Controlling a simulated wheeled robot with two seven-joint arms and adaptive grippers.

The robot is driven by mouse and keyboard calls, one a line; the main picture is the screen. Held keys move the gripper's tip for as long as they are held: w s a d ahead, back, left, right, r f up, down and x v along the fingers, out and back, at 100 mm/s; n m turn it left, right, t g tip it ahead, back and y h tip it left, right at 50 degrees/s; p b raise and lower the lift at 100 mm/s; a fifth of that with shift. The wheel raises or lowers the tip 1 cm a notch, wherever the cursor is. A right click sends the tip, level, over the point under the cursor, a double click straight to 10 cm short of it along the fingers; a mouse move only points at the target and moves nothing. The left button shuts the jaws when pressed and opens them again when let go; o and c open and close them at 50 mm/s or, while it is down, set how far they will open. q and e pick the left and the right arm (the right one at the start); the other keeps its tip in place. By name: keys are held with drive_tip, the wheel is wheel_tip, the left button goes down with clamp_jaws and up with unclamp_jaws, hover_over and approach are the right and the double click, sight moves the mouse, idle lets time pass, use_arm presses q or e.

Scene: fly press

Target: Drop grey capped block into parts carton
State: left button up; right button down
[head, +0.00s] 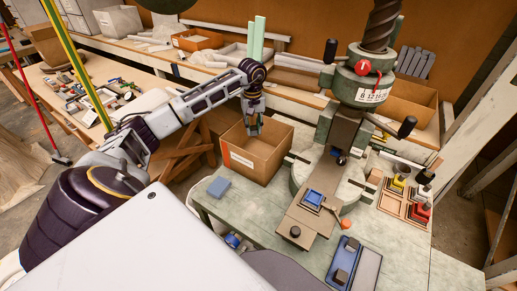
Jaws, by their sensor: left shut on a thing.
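The parts carton (267,163) is an open brown cardboard box with a pale label, standing at the back left of the green worktable. My left gripper (253,130) points down over the carton's open top, near its back edge. It is shut on a small grey piece, which I take to be the grey capped block; the fingers hide most of it. I cannot tell how far it is below the rim. My right gripper is not in view.
The green fly press (365,88) stands right of the carton, with a blue piece (313,198) on its front slide. Coloured parts (418,212) sit at right.

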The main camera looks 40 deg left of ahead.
use_arm(q)
drive_tip(key=o, duration=1)
drive_tip(key=shift+r, duration=6)
drive_tip(key=shift+d+f, duration=0.1)
